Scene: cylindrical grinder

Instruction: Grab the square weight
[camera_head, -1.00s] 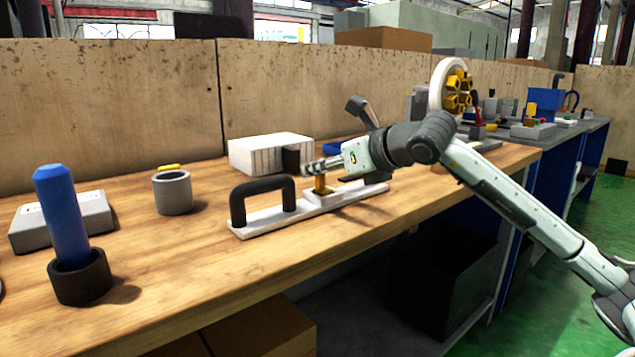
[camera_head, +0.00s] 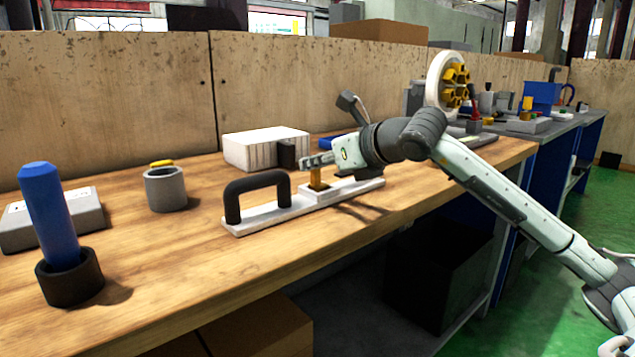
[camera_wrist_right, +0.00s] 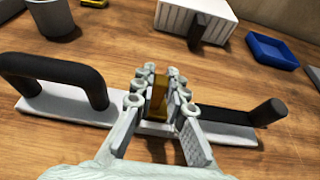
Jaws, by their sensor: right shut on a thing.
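The square weight (camera_head: 333,191) is a pale, flat block with a short brass-coloured post (camera_head: 316,179). It sits on a long white plate (camera_head: 258,217) with a black arched handle (camera_head: 256,190) at its left end. My right gripper (camera_head: 318,161) is shut on the post at the top of the weight. In the right wrist view the fingers (camera_wrist_right: 157,88) of the right gripper close on both sides of the brass post (camera_wrist_right: 159,98), and they hide most of the block. My left gripper is not in view.
A white box (camera_head: 262,149) and a blue tray (camera_wrist_right: 280,53) stand behind the plate. A grey cup (camera_head: 166,190) and a blue cylinder in a black ring (camera_head: 69,282) stand to the left. Bare wooden bench (camera_head: 200,262) lies in front.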

